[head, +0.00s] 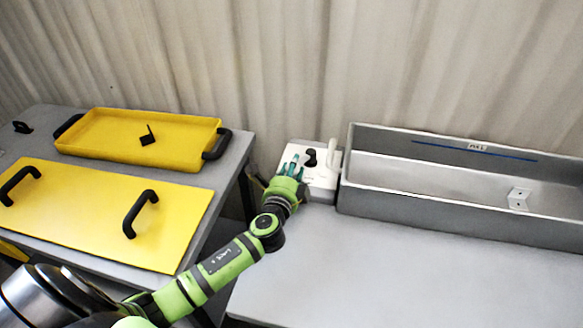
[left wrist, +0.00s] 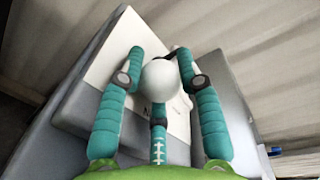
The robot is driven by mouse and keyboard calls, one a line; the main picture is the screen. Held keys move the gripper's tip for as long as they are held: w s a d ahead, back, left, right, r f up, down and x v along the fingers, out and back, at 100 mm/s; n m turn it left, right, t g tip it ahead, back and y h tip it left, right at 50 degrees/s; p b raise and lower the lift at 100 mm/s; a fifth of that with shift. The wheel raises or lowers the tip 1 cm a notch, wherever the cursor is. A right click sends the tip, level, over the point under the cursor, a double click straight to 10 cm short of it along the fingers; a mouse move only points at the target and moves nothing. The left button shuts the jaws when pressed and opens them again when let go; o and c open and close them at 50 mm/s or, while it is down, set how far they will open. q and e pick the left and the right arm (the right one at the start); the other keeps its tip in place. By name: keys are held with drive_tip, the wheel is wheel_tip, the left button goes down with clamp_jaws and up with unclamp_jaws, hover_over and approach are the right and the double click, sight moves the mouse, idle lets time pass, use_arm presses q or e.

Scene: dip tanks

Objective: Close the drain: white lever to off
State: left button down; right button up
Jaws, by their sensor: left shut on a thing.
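A white control box (head: 322,182) stands on the grey table beside the left end of the metal tank (head: 400,212). My left gripper (head: 291,167) is at the left part of this box, its teal fingers pointing away from me. In the left wrist view, my left gripper (left wrist: 160,85) is shut around a round white knob (left wrist: 160,78), which looks like the end of the white lever. The lever's shaft is hidden behind the knob and fingers. I cannot read its position or the box's marking. My right gripper is in neither view.
A black knob (head: 310,157) and an upright white piece (head: 334,150) stand right of my fingers. A bracket (head: 518,199) is in the tank. A yellow tray (head: 100,138) and a yellow lid (head: 90,215) with black handles are on the left table. The front right table is clear.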

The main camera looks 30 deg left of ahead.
use_arm(q)
drive_tip(key=shift+d+f+n+g+y+b, duration=0.1)
drive_tip(key=shift+d+n+g+y+b, duration=0.1)
drive_tip(key=shift+d+n+y, duration=0.25)
drive_tip(key=shift+d+f+n+g+y+b, duration=0.15)
drive_tip(key=shift+n+g+y, duration=0.1)
drive_tip(key=shift+y, duration=0.3)
drive_tip(key=shift+s+d+r+n+g+y+b, duration=0.1)
drive_tip(key=shift+d+n+g+y+b, duration=0.25)
drive_tip(key=shift+n+y, duration=0.3)
drive_tip(key=shift+d+r+n+g+y+b, duration=0.15)
drive_tip(key=shift+n+g+y+b, duration=0.25)
drive_tip(key=shift+y, duration=0.45)
drive_tip(key=c, duration=1.2)
unclamp_jaws()
drive_tip(key=shift+o, duration=0.5)
drive_tip(key=v, duration=1.2)
drive_tip(key=shift+s+f, duration=0.1)
drive_tip(key=shift+s, duration=0.05)
